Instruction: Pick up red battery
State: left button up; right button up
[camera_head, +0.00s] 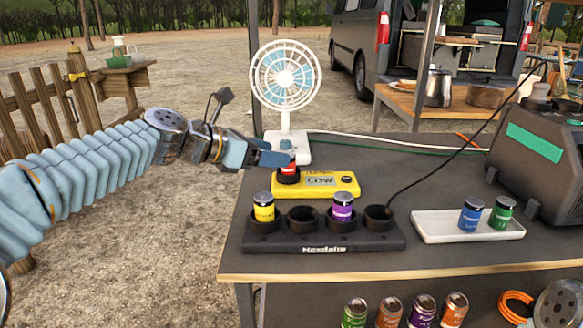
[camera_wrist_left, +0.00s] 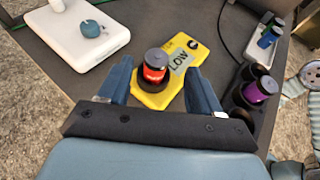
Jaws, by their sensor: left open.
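The red battery (camera_head: 288,168) stands upright in the round black socket of a yellow tester (camera_head: 340,185), which is labelled LOW. My left gripper (camera_head: 276,157) is open at the battery, partly in front of its top in the head view. In the left wrist view, the red battery (camera_wrist_left: 154,74) with its dark cap shows between the two spread blue fingers of the left gripper (camera_wrist_left: 160,68), with a gap on each side. The right gripper's fingers are not in view.
A black charger (camera_head: 325,243) holds a yellow battery (camera_head: 263,207) and a purple battery (camera_head: 342,207). A white tray (camera_head: 440,228) holds a blue and a green battery. A white fan (camera_head: 286,90) stands behind the tester. A dark power box (camera_head: 540,165) is at right.

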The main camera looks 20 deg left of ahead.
aim_at(294, 157)
pick_arm(q)
jog(key=x, duration=0.7)
jog(key=shift+w+f, duration=0.2)
jog(key=shift+w, duration=0.1)
grip_shut()
jog(key=shift+r, duration=0.15)
